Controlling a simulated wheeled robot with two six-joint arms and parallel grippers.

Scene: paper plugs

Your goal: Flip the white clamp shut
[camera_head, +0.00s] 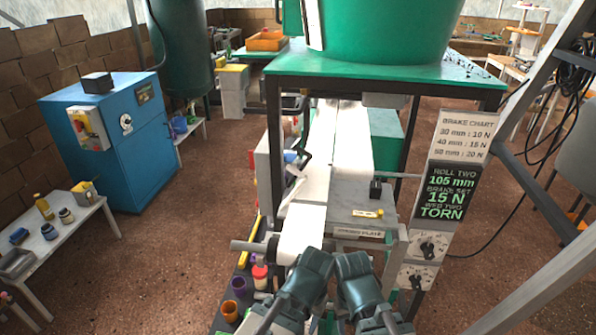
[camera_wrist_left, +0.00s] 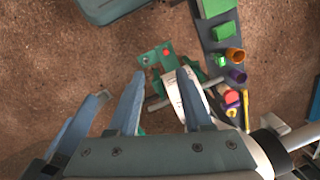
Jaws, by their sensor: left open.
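A slim white part (camera_head: 292,186), which looks like the clamp, stands tilted at the left edge of the white paper strip (camera_head: 317,180). A black and blue piece is just above it, and its exact position is too small to tell. My left gripper (camera_head: 312,262) is low in the head view, in front of the strip's near end and well short of the clamp. In the left wrist view its fingers (camera_wrist_left: 162,76) are apart and empty. My right gripper (camera_head: 352,265) is beside it, with its fingertips not clear.
A grey metal plate (camera_head: 358,200) with a black block and a yellow-ended tool lies right of the strip. Colored cups (camera_head: 238,285) stand on a dark shelf at lower left. A green-topped frame (camera_head: 390,78) stands over the strip. A brake chart board (camera_head: 446,190) is at right.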

